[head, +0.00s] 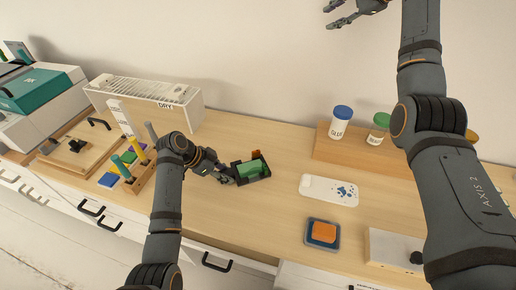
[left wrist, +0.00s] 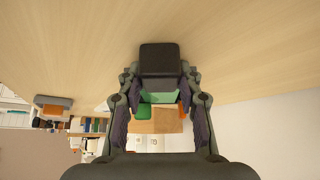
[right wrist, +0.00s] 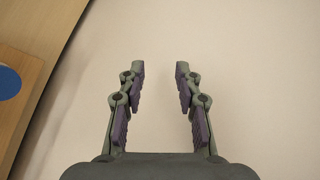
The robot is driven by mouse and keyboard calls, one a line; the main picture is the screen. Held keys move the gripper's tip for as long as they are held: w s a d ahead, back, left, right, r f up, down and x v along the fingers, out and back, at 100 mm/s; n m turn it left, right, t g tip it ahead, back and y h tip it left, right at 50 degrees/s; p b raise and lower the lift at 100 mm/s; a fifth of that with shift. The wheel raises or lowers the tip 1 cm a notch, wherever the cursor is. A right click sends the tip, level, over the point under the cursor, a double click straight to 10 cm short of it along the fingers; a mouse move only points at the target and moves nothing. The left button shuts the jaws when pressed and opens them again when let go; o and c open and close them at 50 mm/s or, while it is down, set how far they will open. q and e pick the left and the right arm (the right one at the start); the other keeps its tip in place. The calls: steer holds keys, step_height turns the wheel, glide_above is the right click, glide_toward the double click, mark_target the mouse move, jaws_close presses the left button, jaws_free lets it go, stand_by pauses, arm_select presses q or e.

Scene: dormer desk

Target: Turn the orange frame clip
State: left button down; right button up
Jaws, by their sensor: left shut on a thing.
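A black frame (head: 238,179) with a green panel (head: 254,168) is at the middle of the desk. A small orange clip (head: 256,154) shows at its far edge. My left gripper (head: 229,175) is shut on the black frame from its left side. In the left wrist view the frame's black end (left wrist: 160,60) lies between the fingertips, and an orange piece (left wrist: 185,95) shows behind it. My right gripper (head: 345,14) is up by the wall, well away from the frame. In the right wrist view it is open and empty (right wrist: 159,68).
A wooden riser (head: 345,148) with blue-lidded (head: 341,121) and green-lidded (head: 378,129) jars stands at the back right. A white card (head: 328,190) and an orange sponge-like block (head: 323,232) on a dark tray lie right of the frame. A white rack (head: 150,96) stands back left.

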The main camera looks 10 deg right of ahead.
steer(key=s+a+f+g, duration=0.1)
steer(key=a+f+g, duration=0.2)
steer(key=a+f, duration=0.35)
steer(key=s+a+f+g, duration=0.2)
steer(key=a+f, duration=0.2)
steer(key=f, duration=0.5)
steer(key=m+g+h, duration=0.1)
steer(key=g+h, duration=0.1)
steer(key=g, duration=0.3)
glide_toward(256, 151)
steer(key=shift+y, duration=0.3)
steer(key=x, duration=0.8)
steer(key=shift+d+f, duration=0.15)
steer(key=shift+f, duration=0.35)
jaws_close()
